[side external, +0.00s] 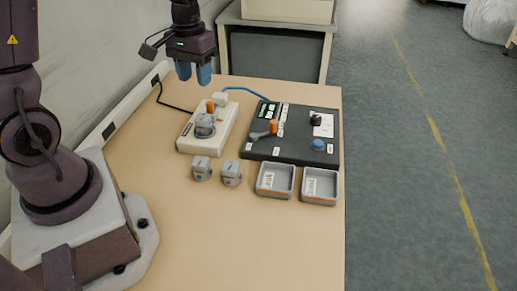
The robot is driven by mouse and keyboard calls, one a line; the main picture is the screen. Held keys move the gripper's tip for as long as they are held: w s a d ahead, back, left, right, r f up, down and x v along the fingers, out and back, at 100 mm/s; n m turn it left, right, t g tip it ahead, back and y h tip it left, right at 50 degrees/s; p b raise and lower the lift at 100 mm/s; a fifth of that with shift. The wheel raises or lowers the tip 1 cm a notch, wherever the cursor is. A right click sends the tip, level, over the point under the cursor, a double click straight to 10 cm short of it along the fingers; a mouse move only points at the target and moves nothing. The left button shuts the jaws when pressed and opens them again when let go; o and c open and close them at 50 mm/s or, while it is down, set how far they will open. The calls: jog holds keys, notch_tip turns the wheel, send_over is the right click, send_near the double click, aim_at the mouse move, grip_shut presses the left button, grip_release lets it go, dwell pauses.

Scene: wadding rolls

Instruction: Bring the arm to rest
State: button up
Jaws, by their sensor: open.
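My gripper (194,75) is in the side external view at the upper left, raised above the far left part of the table. Its two blue fingers point down and hold nothing. It hangs above and behind the white device (190,143), clear of it. The white device carries a grey rounded piece (204,126) and an orange part (211,107).
A dark panel (292,154) with an orange-tipped lever (263,133) and blue knob (318,144) stands right of the device. Two grey pieces (201,167) (232,173) and two labelled trays (275,193) (320,200) sit in front. The near table (240,245) is clear.

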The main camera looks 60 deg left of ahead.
jog(key=s+d+r+m+t, duration=0.5)
jog(key=s+d+r, duration=0.6)
jog(key=d+r, duration=0.2)
jog(key=shift+s+r+m+t, duration=0.15)
jog(key=shift+r+m+t, duration=0.05)
jog(key=shift+m+t, duration=0.2)
